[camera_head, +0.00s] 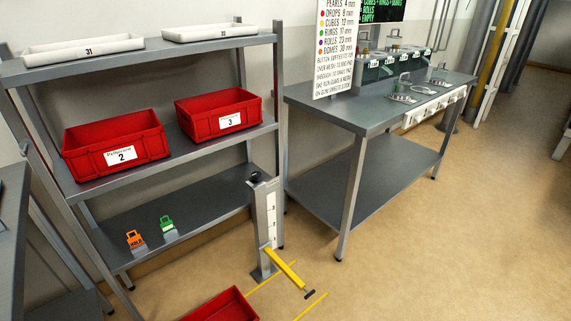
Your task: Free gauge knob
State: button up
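A grey upright gauge post (265,225) with a white numbered scale stands on the floor in front of the shelf's right end. A small black knob (255,177) sits at the top of the post. A yellow bar (286,270) sticks out low from the post towards the lower right, with a black piece (309,294) at its end. I cannot tell whether the knob is tight or loose. My gripper is not in view.
A metal shelf holds red bins (118,145) (218,113), white trays (84,49) and orange (135,239) and green (167,224) tags. A red bin (222,306) is below the post. A workbench (372,103) stands behind right. Floor (440,240) at right is clear.

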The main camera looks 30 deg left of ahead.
aim_at(256, 176)
jog(key=u, duration=0.05)
jog(key=i, duration=0.75)
jog(key=u, duration=0.7)
jog(key=i, duration=0.55)
jog(key=u, duration=1.1)
jog(key=i, duration=0.4)
jog(key=u, duration=0.35)
